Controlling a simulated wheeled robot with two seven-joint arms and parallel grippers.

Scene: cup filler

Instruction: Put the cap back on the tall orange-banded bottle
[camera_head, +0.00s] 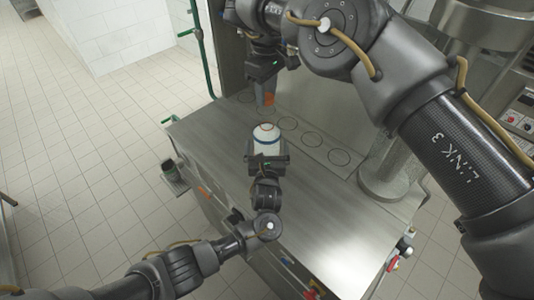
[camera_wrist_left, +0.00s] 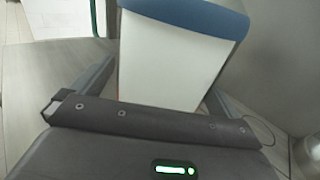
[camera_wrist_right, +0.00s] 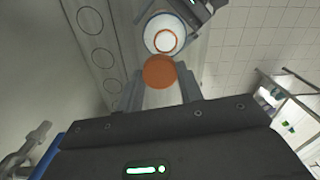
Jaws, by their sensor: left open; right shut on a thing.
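A white bottle (camera_head: 265,134) with a blue band stands on the steel counter in the head view. It fills the middle of the left wrist view (camera_wrist_left: 170,65), where its sides slope. The right wrist view shows its top (camera_wrist_right: 165,20) end-on, with an orange ring and white centre. My left gripper (camera_head: 267,156) is open, its fingers on either side of the bottle. My right gripper (camera_head: 264,92) is shut on a round orange cap (camera_wrist_right: 159,72). It is beyond the bottle in the head view, apart from it. The cap also shows between its fingertips (camera_head: 268,99).
The steel counter (camera_head: 215,135) has several round ring marks (camera_head: 312,140) along its back. A steel column (camera_head: 385,180) rises at the right. A dark cup (camera_head: 170,168) sits on a small ledge at the left edge. The counter left of the bottle is clear.

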